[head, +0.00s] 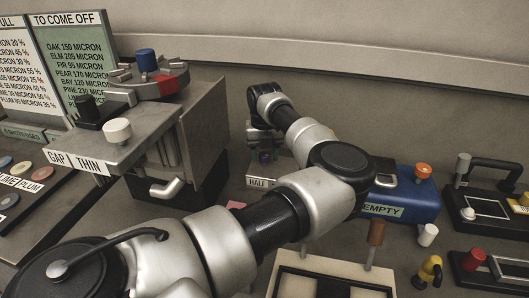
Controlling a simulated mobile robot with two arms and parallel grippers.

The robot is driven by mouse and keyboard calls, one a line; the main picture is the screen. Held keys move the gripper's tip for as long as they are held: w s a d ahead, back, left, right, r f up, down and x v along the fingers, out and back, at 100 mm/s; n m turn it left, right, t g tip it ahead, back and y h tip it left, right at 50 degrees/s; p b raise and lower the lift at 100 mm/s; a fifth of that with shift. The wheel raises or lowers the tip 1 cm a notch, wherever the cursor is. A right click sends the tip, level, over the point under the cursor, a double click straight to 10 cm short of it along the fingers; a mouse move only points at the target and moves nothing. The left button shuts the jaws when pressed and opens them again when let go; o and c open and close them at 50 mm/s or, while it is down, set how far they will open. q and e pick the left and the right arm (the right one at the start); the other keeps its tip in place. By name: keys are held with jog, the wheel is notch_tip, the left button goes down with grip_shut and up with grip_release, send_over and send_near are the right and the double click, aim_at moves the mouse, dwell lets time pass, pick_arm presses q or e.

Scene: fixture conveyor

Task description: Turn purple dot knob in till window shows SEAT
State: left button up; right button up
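My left arm reaches from the bottom left across the middle, and its gripper (264,146) points down behind the forearm. A small dark bluish-purple knob (265,157) shows at the fingertips. The fingers are at or around the knob, but at this size I cannot tell whether they touch it or are shut. A dot on the knob cannot be made out. Just below, a pale plate or window (260,183) reads HALF; my forearm hides the rest of that fixture. My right gripper is not in view.
Left stands a grey fixture (205,120) labelled GAP and THIN, before a sign board (75,60). Right is a blue box (415,200) reading EMPTY, with an orange knob. Black fixtures with handles (490,200) stand far right. A cream-framed tray (335,270) is at front.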

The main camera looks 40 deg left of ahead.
pick_arm(q)
jog(key=c, duration=0.7)
jog(key=shift+m, duration=0.3)
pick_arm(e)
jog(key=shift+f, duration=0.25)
pick_arm(q)
jog(key=shift+f+m+b, duration=0.1)
jog(key=shift+m+b, duration=0.75)
jog(key=shift+m, duration=0.05)
jog(key=m+b, duration=0.1)
jog(key=m, duration=0.1)
jog(key=shift+m, duration=0.3)
jog(key=m+b, duration=0.3)
jog(key=m, duration=0.3)
jog(key=shift+b, duration=0.35)
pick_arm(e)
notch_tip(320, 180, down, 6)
pick_arm(q)
jog(key=m+b, duration=0.3)
jog(key=m, duration=0.4)
jog(key=shift+m, duration=0.4)
jog(key=shift+r+m+b, duration=0.2)
jog(key=shift+m+b, duration=0.15)
jog(key=shift+m, duration=0.55)
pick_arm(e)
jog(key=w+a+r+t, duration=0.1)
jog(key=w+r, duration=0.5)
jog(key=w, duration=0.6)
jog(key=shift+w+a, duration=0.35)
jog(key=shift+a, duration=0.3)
